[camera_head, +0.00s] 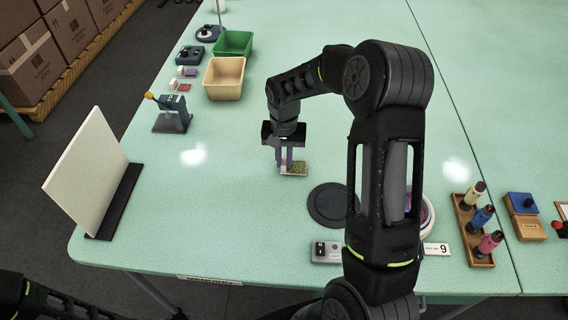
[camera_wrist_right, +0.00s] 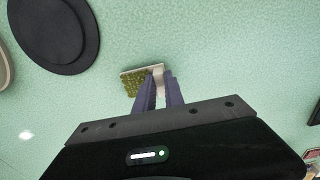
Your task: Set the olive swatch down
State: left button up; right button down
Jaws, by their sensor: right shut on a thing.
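The olive swatch (camera_head: 296,169) is a small flat piece with an olive tufted face and a pale edge strip. My right gripper (camera_head: 284,166) is shut on its pale edge, at the middle of the table. In the right wrist view the swatch (camera_wrist_right: 138,84) extends to the left of the fingertips of my right gripper (camera_wrist_right: 160,78). I cannot tell whether the swatch touches the tabletop or hangs just above it. My left arm shows only in part at the lower left corner; its gripper is out of the picture.
A dark round disc (camera_head: 328,204) lies right of the swatch. A cream bin (camera_head: 225,79) and a green bin (camera_head: 233,44) stand at the back left. A white upright board (camera_head: 88,172) stands at the left edge. A bottle rack (camera_head: 471,232) is at right. Table left of the swatch is clear.

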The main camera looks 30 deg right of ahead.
aim_at(284, 162)
jog(key=shift+f, duration=0.2)
jog(key=shift+f, duration=0.2)
jog(key=c, duration=1.4)
grip_release()
jog(key=shift+c, duration=0.2)
jog(key=shift+r, duration=0.1)
notch_tip(284, 162, up, 12)
jog(key=p, duration=0.7)
jog(key=shift+p, duration=0.3)
jog(key=shift+r, duration=0.1)
